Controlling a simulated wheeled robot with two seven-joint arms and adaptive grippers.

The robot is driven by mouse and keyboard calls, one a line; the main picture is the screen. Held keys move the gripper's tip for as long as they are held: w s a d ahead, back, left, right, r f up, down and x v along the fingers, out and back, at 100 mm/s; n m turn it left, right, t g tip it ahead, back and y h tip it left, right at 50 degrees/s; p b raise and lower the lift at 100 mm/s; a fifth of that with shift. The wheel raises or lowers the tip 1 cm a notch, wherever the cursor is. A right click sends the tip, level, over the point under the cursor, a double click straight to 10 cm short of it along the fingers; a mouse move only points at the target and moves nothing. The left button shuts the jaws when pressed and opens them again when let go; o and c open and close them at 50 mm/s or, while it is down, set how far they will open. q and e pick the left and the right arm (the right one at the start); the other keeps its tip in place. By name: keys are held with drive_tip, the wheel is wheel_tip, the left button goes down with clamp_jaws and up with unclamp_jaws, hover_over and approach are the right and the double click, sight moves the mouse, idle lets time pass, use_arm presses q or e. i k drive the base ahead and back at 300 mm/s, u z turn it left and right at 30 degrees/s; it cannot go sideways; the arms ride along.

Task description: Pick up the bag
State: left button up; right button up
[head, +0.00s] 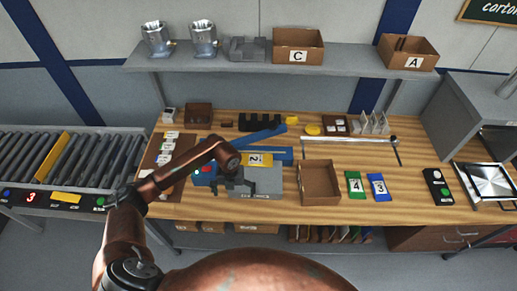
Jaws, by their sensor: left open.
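No thing is clearly recognisable as a bag. Three flat packets with numbers could be bags: a yellow one marked 2 (259,160), a green one marked 4 (356,186) and a blue one marked 3 (378,187). The yellow one lies by the grey and blue fixture (268,184) at the bench's middle. The green and blue ones lie side by side on the wood to the right. My left gripper (238,187) is open over the left part of the fixture, just in front and left of the yellow packet. My right gripper is not in view.
An open cardboard box (319,184) stands between fixture and green packet. A roller conveyor (60,165) is at left. A shelf (365,66) with boxes C (298,47) and A (408,53) hangs behind. A button box (438,188) and metal tray (488,181) stand at right.

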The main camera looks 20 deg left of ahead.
sight(248, 159)
drive_tip(key=i, duration=0.85)
